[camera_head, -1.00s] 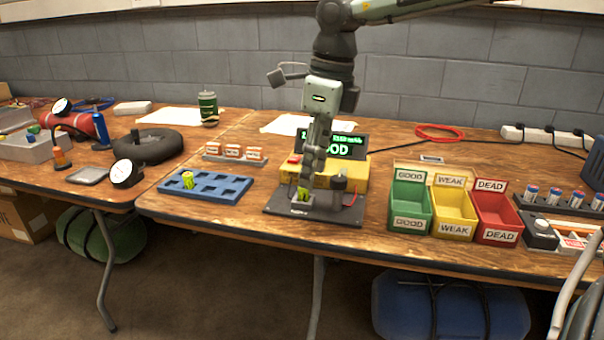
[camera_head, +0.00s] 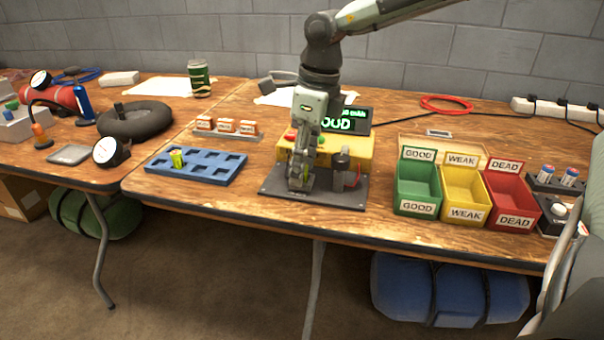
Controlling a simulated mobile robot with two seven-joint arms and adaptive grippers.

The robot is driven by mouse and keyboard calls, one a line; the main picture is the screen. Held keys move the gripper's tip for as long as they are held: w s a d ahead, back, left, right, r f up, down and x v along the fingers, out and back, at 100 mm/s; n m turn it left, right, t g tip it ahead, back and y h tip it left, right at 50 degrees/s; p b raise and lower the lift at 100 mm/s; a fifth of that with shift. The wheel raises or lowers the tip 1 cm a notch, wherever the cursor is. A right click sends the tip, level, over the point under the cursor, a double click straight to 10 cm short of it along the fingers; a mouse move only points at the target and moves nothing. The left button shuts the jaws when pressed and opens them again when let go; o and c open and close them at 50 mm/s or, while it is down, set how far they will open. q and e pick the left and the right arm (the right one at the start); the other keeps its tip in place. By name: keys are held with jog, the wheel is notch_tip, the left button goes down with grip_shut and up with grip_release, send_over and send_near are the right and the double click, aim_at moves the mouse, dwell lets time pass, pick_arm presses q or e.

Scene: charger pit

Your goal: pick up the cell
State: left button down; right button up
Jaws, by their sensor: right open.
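My right gripper (camera_head: 301,186) points down over the dark plate of the tester (camera_head: 345,190), its jaws open. A yellow-green cell (camera_head: 308,170) shows only in a small part beside the fingers; they hide most of it, and I cannot tell whether they touch it. The tester's yellow box (camera_head: 358,158) stands behind, and its green display (camera_head: 345,124) reads "OOD", its left part hidden by my arm. Another yellow-green cell (camera_head: 177,160) stands in the blue slotted tray (camera_head: 213,179) to the left. My left gripper is not in view.
Green (camera_head: 417,188), yellow (camera_head: 463,190) and red (camera_head: 510,200) bins marked GOOD, WEAK and DEAD stand right of the tester. A rack of small orange-and-white boxes (camera_head: 226,127) stands behind the tray. Bare table lies between tray and tester.

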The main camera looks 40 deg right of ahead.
jog(key=shift+c, duration=0.2)
grip_shut()
dwell(0.3)
